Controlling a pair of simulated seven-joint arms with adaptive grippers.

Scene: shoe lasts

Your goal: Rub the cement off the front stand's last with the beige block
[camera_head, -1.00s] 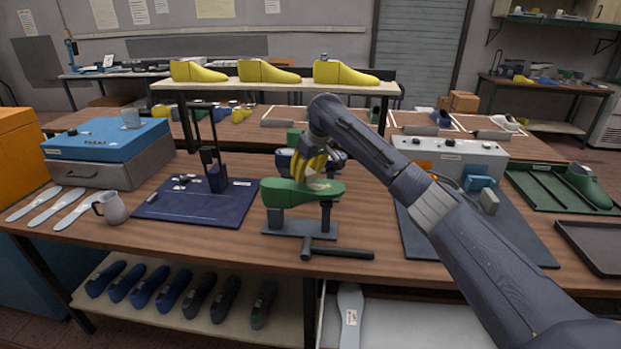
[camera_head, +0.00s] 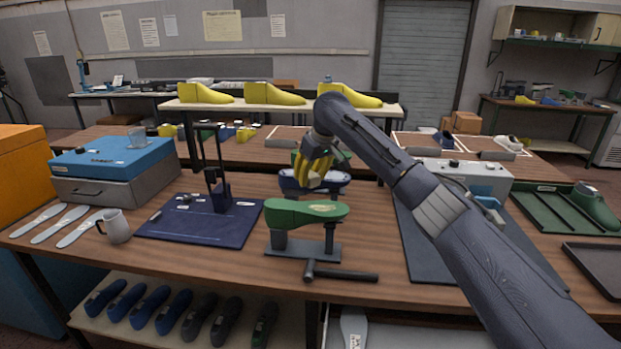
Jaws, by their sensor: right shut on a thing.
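The front stand (camera_head: 298,247) is a grey metal stand on the near bench. It carries a green last (camera_head: 290,215), sole up, with a pale cement patch (camera_head: 325,209) on the right part of its top. My right gripper (camera_head: 316,182), with yellow fingers, is above and behind this last, clear of its surface. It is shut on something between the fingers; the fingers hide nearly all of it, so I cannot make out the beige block. My left gripper is not in view.
A hammer-like tool (camera_head: 345,275) lies in front of the front stand. A navy mat (camera_head: 180,228) is to the left, and a grey mat (camera_head: 425,262) lies under my right arm.

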